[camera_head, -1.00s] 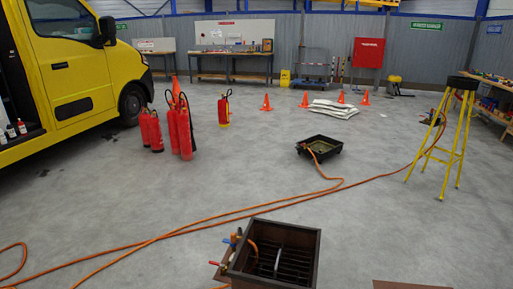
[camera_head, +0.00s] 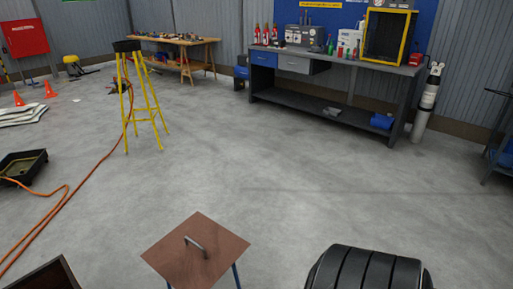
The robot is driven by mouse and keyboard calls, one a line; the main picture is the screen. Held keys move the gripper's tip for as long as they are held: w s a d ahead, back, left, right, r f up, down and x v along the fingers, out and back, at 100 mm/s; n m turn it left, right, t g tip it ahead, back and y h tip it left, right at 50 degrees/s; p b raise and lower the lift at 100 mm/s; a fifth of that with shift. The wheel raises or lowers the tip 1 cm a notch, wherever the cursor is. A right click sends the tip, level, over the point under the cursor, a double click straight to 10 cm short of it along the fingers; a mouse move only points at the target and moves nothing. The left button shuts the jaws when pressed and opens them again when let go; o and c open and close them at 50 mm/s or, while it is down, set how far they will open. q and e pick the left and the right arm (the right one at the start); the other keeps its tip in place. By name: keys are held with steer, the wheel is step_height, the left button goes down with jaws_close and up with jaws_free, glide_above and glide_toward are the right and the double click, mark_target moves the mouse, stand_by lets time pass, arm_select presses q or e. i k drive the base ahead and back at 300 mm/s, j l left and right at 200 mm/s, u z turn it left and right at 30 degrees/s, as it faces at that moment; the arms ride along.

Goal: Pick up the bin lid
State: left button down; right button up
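The bin lid is a brown square plate (camera_head: 180,262) with a small curved metal handle (camera_head: 195,244) on top. It lies on a low stand with blue legs (camera_head: 236,275), at the bottom of the head view, left of centre. The corner of a dark metal bin (camera_head: 46,274) shows at the bottom left edge; its inside is mostly out of frame. Neither of my grippers is in view.
A black ribbed rounded object (camera_head: 365,270), possibly a tyre, is right of the lid. An orange hose (camera_head: 85,182) runs along the left floor to a yellow stool (camera_head: 140,100). A grey workbench (camera_head: 335,107) stands at the back. The middle floor is clear.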

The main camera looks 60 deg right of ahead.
mark_target(197, 253)
steer(key=z, duration=1.2)
